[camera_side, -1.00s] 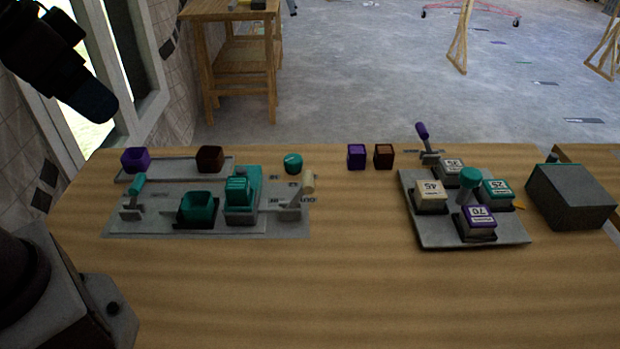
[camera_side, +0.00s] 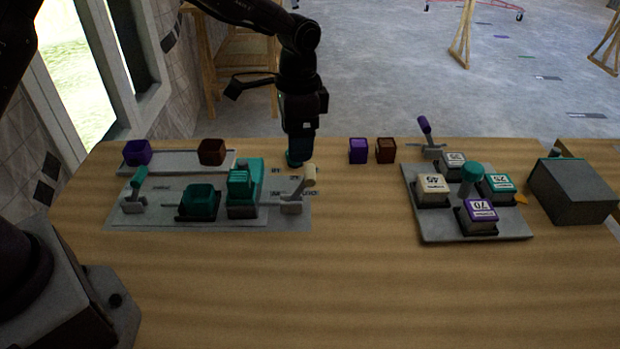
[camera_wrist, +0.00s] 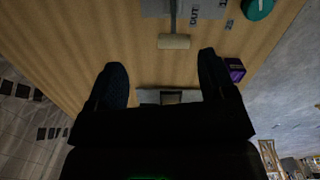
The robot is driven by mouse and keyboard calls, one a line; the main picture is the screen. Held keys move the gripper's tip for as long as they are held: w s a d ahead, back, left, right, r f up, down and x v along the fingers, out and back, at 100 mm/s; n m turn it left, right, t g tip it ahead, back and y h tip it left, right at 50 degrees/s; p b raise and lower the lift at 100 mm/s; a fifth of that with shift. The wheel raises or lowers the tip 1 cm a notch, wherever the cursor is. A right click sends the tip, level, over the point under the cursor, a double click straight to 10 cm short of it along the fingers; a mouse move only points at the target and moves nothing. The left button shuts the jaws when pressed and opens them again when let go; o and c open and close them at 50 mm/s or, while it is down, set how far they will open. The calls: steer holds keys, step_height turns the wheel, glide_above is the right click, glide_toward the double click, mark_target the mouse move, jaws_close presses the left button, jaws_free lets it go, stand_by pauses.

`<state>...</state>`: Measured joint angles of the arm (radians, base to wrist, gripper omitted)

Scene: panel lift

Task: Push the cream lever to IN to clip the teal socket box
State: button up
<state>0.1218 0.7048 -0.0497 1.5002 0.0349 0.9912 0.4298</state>
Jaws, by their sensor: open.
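The cream lever (camera_side: 309,176) stands at the right end of the grey panel (camera_side: 236,222), on a pale base. Its cream handle (camera_wrist: 174,42) also shows in the wrist view, ahead of my fingers, with the word OUT printed beside it. The teal socket box (camera_side: 199,199) sits in a dark holder on the panel, left of a ribbed teal block (camera_side: 241,190).
A teal-handled lever (camera_side: 138,180) is at the panel's left. Purple (camera_side: 138,152) and brown (camera_side: 211,151) boxes sit behind. Purple (camera_side: 358,150) and brown (camera_side: 385,150) blocks stand right of my gripper. A second panel (camera_side: 430,228) holds labelled blocks. The front table is clear.

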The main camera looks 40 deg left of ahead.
mark_target(310, 170)
steer(key=w, duration=0.1)
steer(key=w+m, duration=0.2)
steer(key=shift+d+r+t, duration=0.15)
steer(key=shift+d+t, duration=0.1)
steer(key=shift+t, duration=0.05)
step_height(310, 170, down, 12)
steer(key=shift+f, duration=0.1)
